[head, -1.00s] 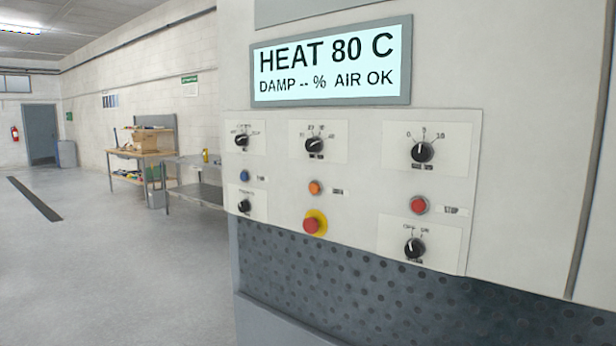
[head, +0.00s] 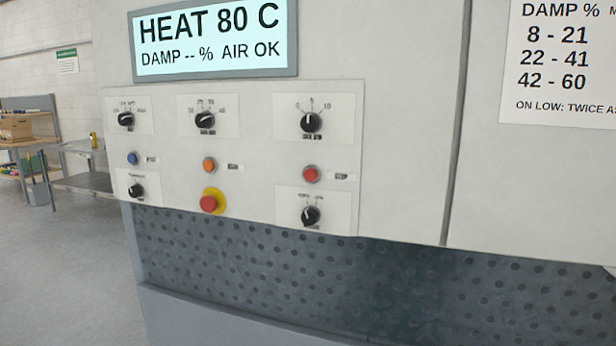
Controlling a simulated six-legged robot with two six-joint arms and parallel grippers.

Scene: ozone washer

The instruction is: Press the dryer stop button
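The dryer's control panel (head: 258,152) is in the head view, left of the middle, on the pale machine front. A red button (head: 311,174) with a grey ring sits at its right, between two black knobs; the small label beside it seems to read STOP but is blurred. A second red button (head: 208,204) on a yellow base sits lower, below an orange button (head: 209,165). A blue button (head: 132,158) is at the left. The display (head: 215,39) reads "HEAT 80 C, DAMP -- %, AIR OK". Neither of my grippers is in view.
Black knobs, such as the upper right one (head: 311,122), surround the buttons. A perforated dark panel (head: 350,275) lies below. A printed damp chart (head: 560,60) hangs at the right. A metal table (head: 85,180) and open floor (head: 60,270) are at the left.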

